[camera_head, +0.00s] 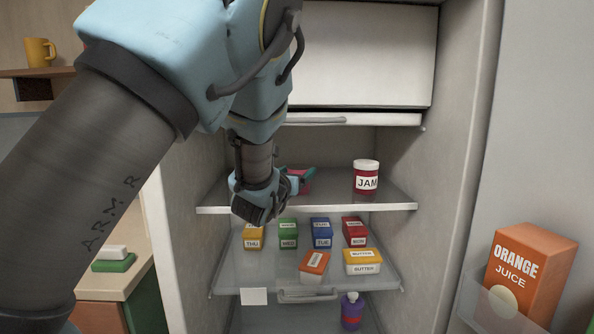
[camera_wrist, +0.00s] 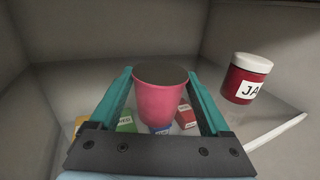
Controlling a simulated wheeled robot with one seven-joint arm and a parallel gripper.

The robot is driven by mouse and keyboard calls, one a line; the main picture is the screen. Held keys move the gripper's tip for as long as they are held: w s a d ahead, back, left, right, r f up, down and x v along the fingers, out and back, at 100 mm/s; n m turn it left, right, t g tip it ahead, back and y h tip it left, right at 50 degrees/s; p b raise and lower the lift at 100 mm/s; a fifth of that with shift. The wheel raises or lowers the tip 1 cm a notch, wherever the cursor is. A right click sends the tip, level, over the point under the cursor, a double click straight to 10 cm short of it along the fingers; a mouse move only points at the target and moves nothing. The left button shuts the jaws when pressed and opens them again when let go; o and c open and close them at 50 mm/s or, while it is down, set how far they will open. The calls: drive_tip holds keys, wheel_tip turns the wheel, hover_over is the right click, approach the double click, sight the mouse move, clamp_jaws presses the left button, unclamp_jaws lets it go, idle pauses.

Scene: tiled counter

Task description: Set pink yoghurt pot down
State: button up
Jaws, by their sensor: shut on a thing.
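The pink yoghurt pot (camera_wrist: 160,103) stands between the two teal fingers of my gripper (camera_wrist: 160,84) in the wrist view. It is upright with a dark top, and the gripper is shut on it. In the head view my gripper (camera_head: 300,175) is inside the fridge at the upper glass shelf (camera_head: 330,206), left of the jam jar. Only a sliver of the pink pot (camera_head: 304,184) shows there behind my wrist. I cannot tell whether its base touches the shelf.
The jam jar (camera_head: 366,178) with a white lid stands on the same shelf to the right. On the shelf below are several labelled boxes, such as the butter box (camera_head: 362,262). An orange juice carton (camera_head: 528,272) sits in the door rack.

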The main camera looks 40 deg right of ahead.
drive_tip(key=shift+f, duration=0.15)
drive_tip(key=o, duration=1.3)
drive_tip(key=shift+r, duration=0.25)
drive_tip(key=b+v, duration=0.1)
drive_tip(key=v, duration=0.5)
drive_tip(key=b+v, duration=0.1)
drive_tip(key=v, duration=0.5)
drive_tip(key=shift+f, duration=0.2)
